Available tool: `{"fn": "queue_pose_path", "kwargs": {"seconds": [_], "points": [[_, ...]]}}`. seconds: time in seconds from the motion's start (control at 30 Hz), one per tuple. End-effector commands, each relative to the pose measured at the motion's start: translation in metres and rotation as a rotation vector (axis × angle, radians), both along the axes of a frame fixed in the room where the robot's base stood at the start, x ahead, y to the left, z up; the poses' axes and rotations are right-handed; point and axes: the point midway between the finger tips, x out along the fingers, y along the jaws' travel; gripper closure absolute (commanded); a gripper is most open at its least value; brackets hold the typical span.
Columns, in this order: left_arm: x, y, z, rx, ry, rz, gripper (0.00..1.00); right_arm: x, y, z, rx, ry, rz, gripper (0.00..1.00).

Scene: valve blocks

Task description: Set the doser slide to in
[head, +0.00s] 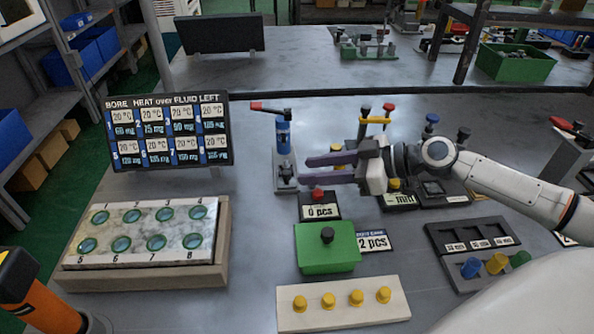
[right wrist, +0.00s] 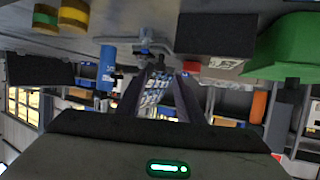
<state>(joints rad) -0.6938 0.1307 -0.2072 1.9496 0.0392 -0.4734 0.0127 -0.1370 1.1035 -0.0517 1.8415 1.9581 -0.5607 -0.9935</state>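A small stand with a blue cylinder (head: 283,138) and a red-tipped lever (head: 268,109) on top stands in the middle of the table. It looks like the doser, though its slide is too small to make out. The blue cylinder also shows in the right wrist view (right wrist: 107,70), left of the fingers. My right gripper (head: 308,169) is open and empty, its two purple fingers pointing left, just right of the stand and apart from it. It also shows in the right wrist view (right wrist: 160,85). My left gripper is out of view.
A green block with a black knob (head: 328,255) and a strip of yellow knobs (head: 343,303) lie in front. A red knob on a "0 pcs" plate (head: 320,205) is below the fingers. A white tray with green rings (head: 150,275) and a display board (head: 170,165) are left.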

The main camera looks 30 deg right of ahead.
Motion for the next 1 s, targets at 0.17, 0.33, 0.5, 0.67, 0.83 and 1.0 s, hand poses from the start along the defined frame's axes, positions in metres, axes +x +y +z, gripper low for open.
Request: {"fn": "queue_pose_path", "kwargs": {"seconds": [0.17,0.33,0.5,0.67,0.83,1.0], "points": [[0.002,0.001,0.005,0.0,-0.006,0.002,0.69,0.016,0.014,-0.005,0.001,-0.003,0.001,0.66],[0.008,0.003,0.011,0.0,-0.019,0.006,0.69,0.027,0.023,-0.013,0.002,-0.002,-0.001,0.66],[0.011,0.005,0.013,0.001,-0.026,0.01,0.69,0.031,0.028,-0.016,0.0,-0.001,0.0,0.66],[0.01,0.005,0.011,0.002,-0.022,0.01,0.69,0.032,0.029,-0.017,-0.001,-0.001,0.0,0.66],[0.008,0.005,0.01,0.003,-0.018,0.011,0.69,0.031,0.028,-0.017,0.0,0.0,0.001,0.76],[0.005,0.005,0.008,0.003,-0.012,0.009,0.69,0.031,0.028,-0.017,0.0,0.0,0.001,1.0]]}}
